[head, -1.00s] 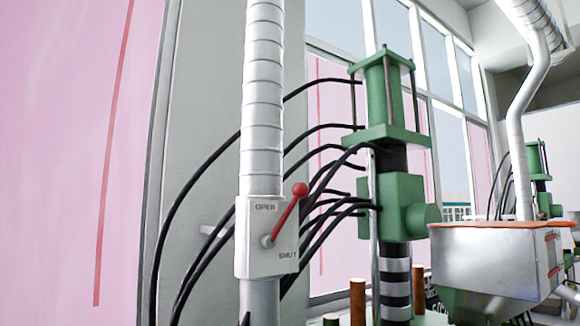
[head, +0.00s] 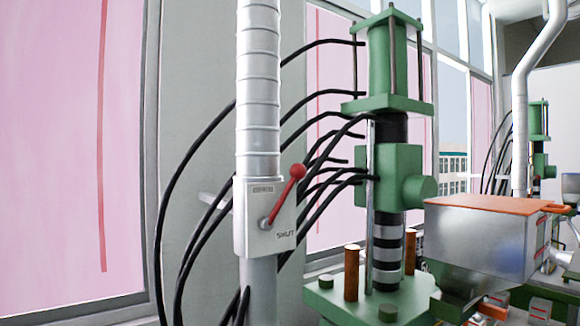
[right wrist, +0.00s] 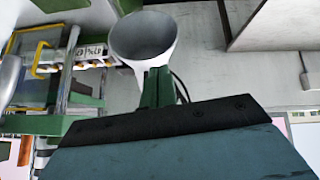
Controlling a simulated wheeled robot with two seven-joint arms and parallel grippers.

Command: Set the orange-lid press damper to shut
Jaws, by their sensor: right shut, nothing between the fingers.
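The damper is a pale box (head: 250,240) on a silver vertical duct, left of centre in the head view. Its red lever (head: 281,200) slants up and right from the pivot to a red ball knob (head: 298,171). A label sits at the top of the box, and SHUT is printed at lower right; the lever does not point at SHUT. The green press (head: 390,165) stands right of it, with a grey hopper (head: 475,240) under an orange lid (head: 490,204). My right gripper (right wrist: 157,85) is shut and empty in the right wrist view. My left gripper is not in view.
Black hoses (head: 205,150) curve behind the duct (head: 258,90) to the press. Brown posts (head: 351,273) stand on the green press base. Another green press (head: 539,140) is farther back at right. A pale open pipe end (right wrist: 143,38) shows beyond my right gripper.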

